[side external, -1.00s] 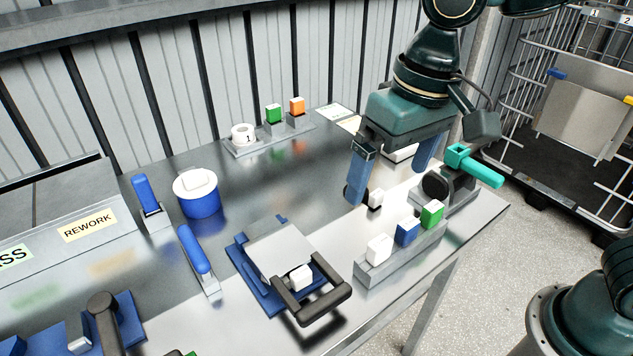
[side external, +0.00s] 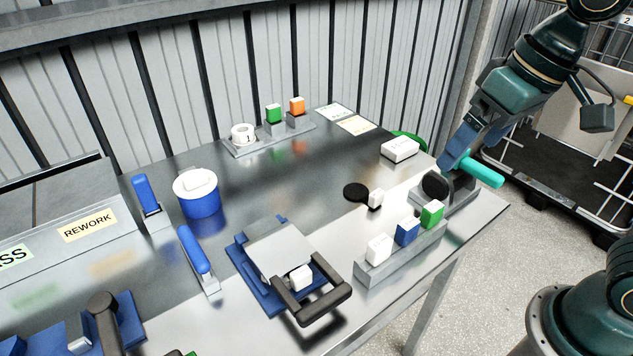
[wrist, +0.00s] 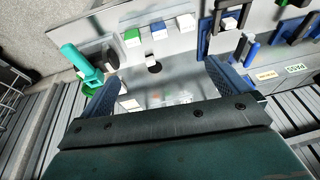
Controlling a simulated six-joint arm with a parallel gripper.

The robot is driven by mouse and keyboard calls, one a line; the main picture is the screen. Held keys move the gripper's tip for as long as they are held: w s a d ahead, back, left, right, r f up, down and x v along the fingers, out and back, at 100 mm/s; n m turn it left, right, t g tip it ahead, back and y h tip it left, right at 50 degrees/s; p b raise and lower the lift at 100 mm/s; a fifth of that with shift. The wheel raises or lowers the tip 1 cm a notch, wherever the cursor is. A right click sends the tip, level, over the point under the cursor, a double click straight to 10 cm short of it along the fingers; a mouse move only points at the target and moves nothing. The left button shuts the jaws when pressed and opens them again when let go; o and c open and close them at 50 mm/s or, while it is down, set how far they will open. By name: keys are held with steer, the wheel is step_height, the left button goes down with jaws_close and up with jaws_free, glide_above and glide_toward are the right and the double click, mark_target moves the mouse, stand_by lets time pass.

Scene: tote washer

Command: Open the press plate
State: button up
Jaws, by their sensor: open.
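The press has a blue base (side external: 262,290), a flat grey plate (side external: 279,248) and a black U-shaped handle (side external: 322,303) at its front right. The plate looks lowered and flat over the base, with a white block (side external: 300,277) beside the handle. In the wrist view the press is at the top, right of centre, with its handle (wrist: 230,12) up. My gripper (side external: 460,152) is open and empty at the table's right end, well away from the press. Its fingers overlap the grey fixture with the teal handle (side external: 484,172) in the side view; I cannot tell if they touch.
A rack (side external: 400,262) with white, blue and green blocks stands between press and fixture. A white box (side external: 400,149), a small white block (side external: 376,198) and a black disc (side external: 355,191) lie behind. Left are blue handles (side external: 193,250) and a blue tub (side external: 198,203).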

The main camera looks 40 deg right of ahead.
steer(key=shift+t, duration=0.6)
steer(key=s+d, duration=0.1)
steer(key=d, duration=0.1)
steer(key=s+d, duration=0.2)
steer(key=shift+s+d+f, duration=0.1)
steer(key=shift+f, duration=0.1)
steer(key=shift+t+h, duration=0.5)
steer(key=s+d, duration=0.1)
steer(key=s+d+f, duration=0.1)
steer(key=s+d, duration=0.1)
steer(key=shift+s+f, duration=0.1)
steer(key=shift+s, duration=0.1)
